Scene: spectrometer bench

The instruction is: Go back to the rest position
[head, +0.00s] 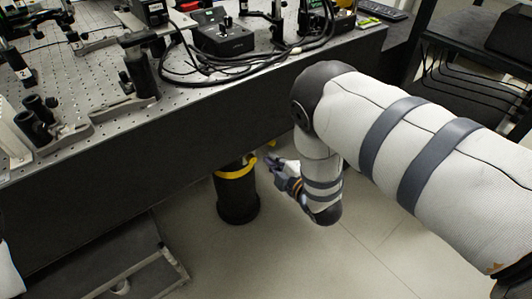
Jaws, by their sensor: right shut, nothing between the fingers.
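My right arm comes in from the right, bends in front of the bench and hangs down beside it. My right gripper (273,160) is small in view, below the bench's front edge and close to the black bench leg with a yellow band (236,185). It is shut and empty. I cannot tell whether it touches the leg. A bit of my left arm shows at the lower left edge; my left gripper is out of view.
The optical bench (130,140) fills the upper left, with several mounts, a black control box (223,37) and loose black cables (205,65) near its front edge. A dark rack (470,35) stands at the right. A low frame (150,272) sits at the lower left. Tiled floor (270,260) is open.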

